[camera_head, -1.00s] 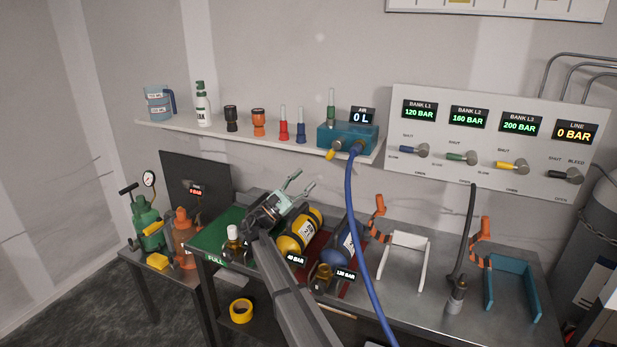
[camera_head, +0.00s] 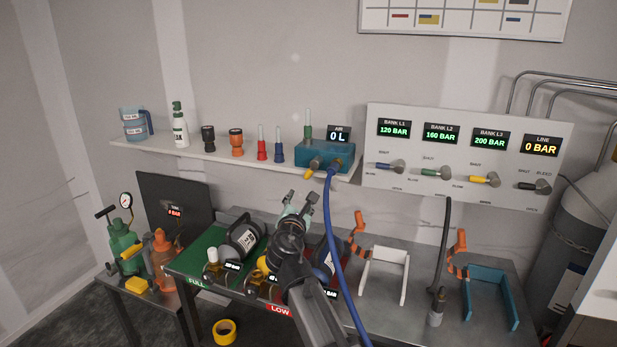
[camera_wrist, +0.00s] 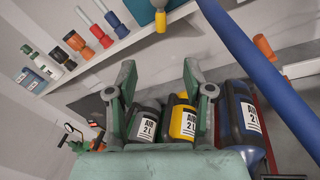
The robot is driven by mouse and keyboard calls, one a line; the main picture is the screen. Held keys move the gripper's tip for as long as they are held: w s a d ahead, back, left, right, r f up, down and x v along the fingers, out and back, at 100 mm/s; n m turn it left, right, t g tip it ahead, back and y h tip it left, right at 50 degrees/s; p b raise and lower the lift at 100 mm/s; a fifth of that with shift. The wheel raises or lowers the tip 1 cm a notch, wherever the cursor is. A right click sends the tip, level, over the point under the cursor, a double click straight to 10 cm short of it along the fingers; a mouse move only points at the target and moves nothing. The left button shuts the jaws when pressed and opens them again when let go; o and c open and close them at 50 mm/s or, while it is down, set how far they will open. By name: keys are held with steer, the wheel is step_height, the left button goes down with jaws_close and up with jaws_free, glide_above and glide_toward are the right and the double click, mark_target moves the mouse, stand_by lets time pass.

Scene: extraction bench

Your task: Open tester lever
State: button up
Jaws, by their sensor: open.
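The teal box (camera_head: 332,156) with the AIR 0 L display (camera_head: 339,135) sits at the right end of the wall shelf and appears to be the tester. Its short yellow lever (camera_head: 311,169) sticks out at the front left, beside the blue hose's fitting. In the wrist view the box (camera_wrist: 146,12) and the lever (camera_wrist: 160,20) are at the top edge, partly cut off. My gripper (camera_head: 301,200) is open and empty, below the lever and apart from it. Its two fingers point up toward the shelf in the wrist view (camera_wrist: 159,78).
A blue hose (camera_head: 336,240) hangs from the box just right of my gripper. Below are a black AIR cylinder (camera_wrist: 148,123), a yellow one (camera_wrist: 184,121) and a blue one (camera_wrist: 240,120). Red and blue fittings (camera_head: 262,148) stand left on the shelf (camera_head: 230,158).

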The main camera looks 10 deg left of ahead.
mark_target(308, 175)
steer(key=w+p, duration=0.1)
steer(key=w, duration=0.4)
steer(key=w+p, duration=0.1)
steer(key=w, duration=0.5)
steer(key=w+p, duration=0.1)
steer(key=w, duration=0.5)
steer(key=shift+w+d+p, duration=0.1)
steer(key=shift+d+p, duration=0.15)
steer(key=shift+p, duration=0.05)
jaws_close()
